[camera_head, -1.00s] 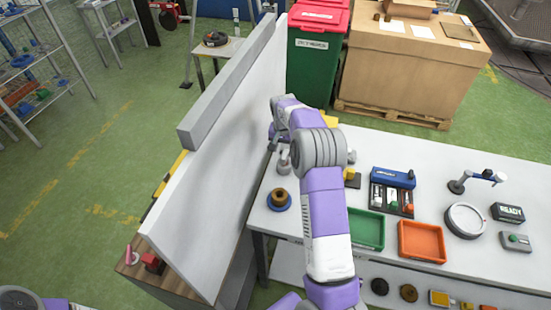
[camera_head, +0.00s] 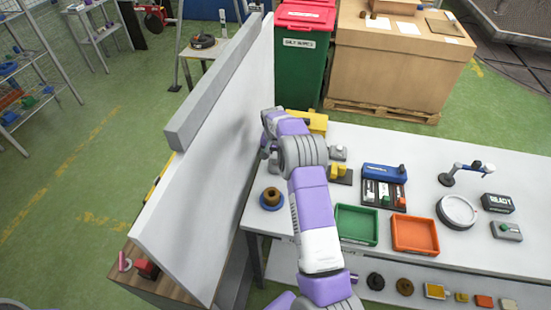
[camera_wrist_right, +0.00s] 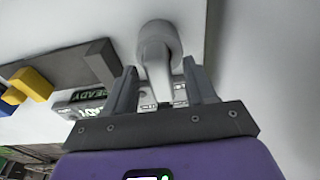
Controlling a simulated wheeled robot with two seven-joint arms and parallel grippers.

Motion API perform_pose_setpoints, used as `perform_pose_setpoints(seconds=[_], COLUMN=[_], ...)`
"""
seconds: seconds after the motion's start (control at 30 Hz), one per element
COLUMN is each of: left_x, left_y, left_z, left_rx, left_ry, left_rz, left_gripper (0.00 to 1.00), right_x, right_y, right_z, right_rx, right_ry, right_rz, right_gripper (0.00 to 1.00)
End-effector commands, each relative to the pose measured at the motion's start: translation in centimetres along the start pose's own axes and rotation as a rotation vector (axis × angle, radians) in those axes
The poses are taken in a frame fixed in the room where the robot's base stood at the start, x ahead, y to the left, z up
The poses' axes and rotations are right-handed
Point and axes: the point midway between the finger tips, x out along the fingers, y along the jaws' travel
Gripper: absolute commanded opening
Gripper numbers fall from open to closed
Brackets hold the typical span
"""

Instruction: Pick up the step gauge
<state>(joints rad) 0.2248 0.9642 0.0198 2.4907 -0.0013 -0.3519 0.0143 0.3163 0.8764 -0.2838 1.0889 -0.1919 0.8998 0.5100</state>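No part is plainly labelled as the step gauge. A yellow stepped piece on a dark base (camera_head: 339,173) stands on the bench right of my right arm in the head view, and I cannot tell whether it is the gauge. My right gripper (camera_wrist_right: 160,64) points at the bench near the white panel; in the head view my arm mostly hides it. In the right wrist view its fingers are apart on both sides of a grey post with a round end (camera_wrist_right: 158,42), with gaps visible. My left gripper is out of view.
The white panel (camera_head: 212,165) rises close left of my right gripper. The bench holds a brown ring on a blue base (camera_head: 271,198), a green tray (camera_head: 356,225), an orange tray (camera_head: 415,235), a blue-lidded case (camera_head: 384,173) and a READY box (camera_head: 497,203).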

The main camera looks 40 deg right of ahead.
Motion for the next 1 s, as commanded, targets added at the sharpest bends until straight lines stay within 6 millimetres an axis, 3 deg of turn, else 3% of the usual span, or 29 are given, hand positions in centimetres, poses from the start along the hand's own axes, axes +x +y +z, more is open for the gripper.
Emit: perform_pose_setpoints(seconds=[0.03,0.37,0.67,1.0], left_x=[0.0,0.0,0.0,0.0], left_y=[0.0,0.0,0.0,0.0], left_z=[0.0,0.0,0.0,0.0], left_rx=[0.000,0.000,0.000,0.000], left_ry=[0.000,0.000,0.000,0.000], left_rz=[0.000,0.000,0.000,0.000], left_gripper=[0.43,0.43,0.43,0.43], right_x=[0.0,0.0,-0.5,-6.5], right_y=[0.0,0.0,-0.1,-0.1], right_z=[0.0,0.0,-0.1,-1.1], right_rx=[0.000,0.000,0.000,-0.001], right_ry=[0.000,0.000,0.003,0.005], right_rz=[0.000,0.000,-0.002,-0.003], right_gripper=[0.49,0.00,0.00,0.00])
